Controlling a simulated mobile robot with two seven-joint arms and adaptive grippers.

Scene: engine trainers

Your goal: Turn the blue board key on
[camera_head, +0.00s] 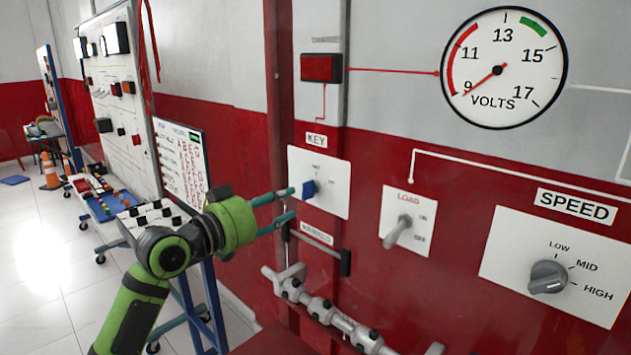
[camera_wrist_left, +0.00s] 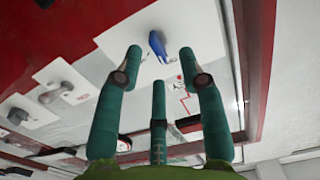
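The blue key (camera_head: 309,189) sits on a white plate (camera_head: 333,186) under the KEY label (camera_head: 316,139) on the red wall panel. My left gripper (camera_head: 293,203) is open, with its teal fingers apart just left of the key. In the left wrist view the blue key (camera_wrist_left: 158,45) shows just beyond the gap between the fingertips (camera_wrist_left: 160,52). The fingers do not appear to grip it; I cannot tell whether any finger touches it. My right gripper is not in view.
A grey LOAD switch (camera_head: 400,231) and a SPEED knob (camera_head: 548,277) are right of the key. A metal pipe fitting (camera_head: 325,311) sticks out below. A red lamp box (camera_head: 321,68) and a volts gauge (camera_head: 504,68) are above. A trolley (camera_head: 113,204) stands at the left.

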